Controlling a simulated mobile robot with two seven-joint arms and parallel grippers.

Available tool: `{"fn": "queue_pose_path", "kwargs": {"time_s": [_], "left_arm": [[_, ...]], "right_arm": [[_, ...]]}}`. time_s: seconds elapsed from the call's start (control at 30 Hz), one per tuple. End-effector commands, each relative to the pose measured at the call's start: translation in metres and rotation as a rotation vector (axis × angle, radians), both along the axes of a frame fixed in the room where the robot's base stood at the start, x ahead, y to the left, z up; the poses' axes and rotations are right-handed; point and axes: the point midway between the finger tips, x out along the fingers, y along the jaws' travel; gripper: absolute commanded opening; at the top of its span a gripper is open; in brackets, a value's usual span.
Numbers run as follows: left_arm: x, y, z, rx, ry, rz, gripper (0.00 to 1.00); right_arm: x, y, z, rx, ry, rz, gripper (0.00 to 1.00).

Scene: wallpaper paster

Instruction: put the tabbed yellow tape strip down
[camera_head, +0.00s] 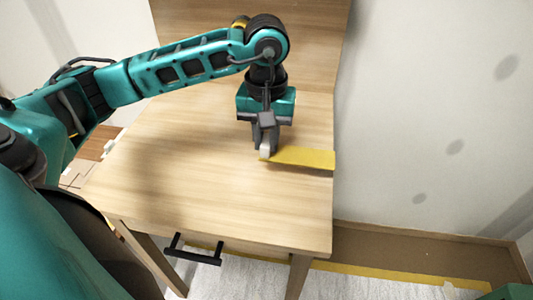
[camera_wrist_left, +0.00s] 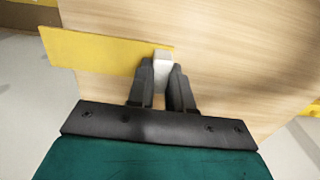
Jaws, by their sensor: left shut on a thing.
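The yellow tape strip (camera_head: 303,158) lies level over the right part of the wooden table, its far end reaching the table's right edge. Its white tab (camera_head: 265,151) is at the left end. My left gripper (camera_head: 268,143) points down and is shut on this tab. In the left wrist view the strip (camera_wrist_left: 100,50) runs left from the white tab (camera_wrist_left: 163,68), which sits between the fingers (camera_wrist_left: 164,82), and it passes beyond the table edge. I cannot tell whether the strip touches the tabletop. My right gripper is not in view.
The wooden table (camera_head: 190,190) is otherwise bare, with free room left and in front of the strip. It has a black drawer handle (camera_head: 192,250) in front. A pale wall (camera_head: 430,110) with dark spots stands to the right. Yellow tape (camera_head: 400,276) runs along the floor.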

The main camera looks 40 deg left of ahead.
Motion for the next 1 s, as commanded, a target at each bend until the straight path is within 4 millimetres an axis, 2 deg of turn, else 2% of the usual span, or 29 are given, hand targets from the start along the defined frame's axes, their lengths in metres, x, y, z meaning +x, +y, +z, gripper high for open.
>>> {"fn": "queue_pose_path", "kwargs": {"time_s": [0.3, 0.7, 0.73, 0.97, 1.0], "left_arm": [[-0.001, 0.0, -0.042, 0.0, 0.003, -0.002, 0.0], [0.0, 0.0, -0.047, 0.0, 0.0, -0.002, 0.0], [0.0, 0.0, -0.045, 0.0, 0.0, -0.002, 0.23], [0.0, 0.0, -0.045, 0.0, 0.001, -0.001, 0.45], [0.0, 0.0, -0.045, 0.0, 0.001, -0.001, 0.45]], "right_arm": [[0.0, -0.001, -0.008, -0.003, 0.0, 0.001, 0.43], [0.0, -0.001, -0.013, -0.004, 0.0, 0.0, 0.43], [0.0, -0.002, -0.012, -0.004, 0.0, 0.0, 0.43], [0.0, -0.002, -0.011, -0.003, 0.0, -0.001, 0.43], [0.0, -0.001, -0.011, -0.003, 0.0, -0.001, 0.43]]}}
